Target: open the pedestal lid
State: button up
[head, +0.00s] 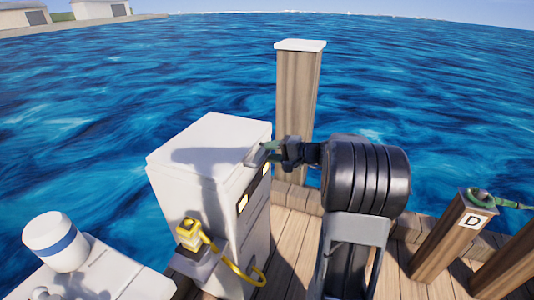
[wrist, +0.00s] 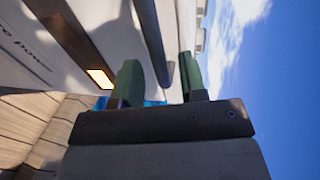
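The white pedestal (head: 235,225) stands on the dock, with its pale, slightly sloped lid (head: 205,140) on top. The lid looks closed. My gripper (head: 268,149) is at the upper right edge of the pedestal, by the lid's front edge. In the wrist view, the two green fingers of my gripper (wrist: 160,78) are apart. A dark grey bar (wrist: 158,40), which looks like the lid's handle, runs into the space between them. I cannot tell whether either finger touches it. The fingers look open, not closed on the bar.
A yellow plug with a cable (head: 190,230) sits on the pedestal's lower left side. A wooden post (head: 298,105) stands behind it. A white box with a blue-banded cylinder (head: 57,240) is at left. Water surrounds the dock.

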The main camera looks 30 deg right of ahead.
jog(key=shift+x, duration=0.95)
grip_shut()
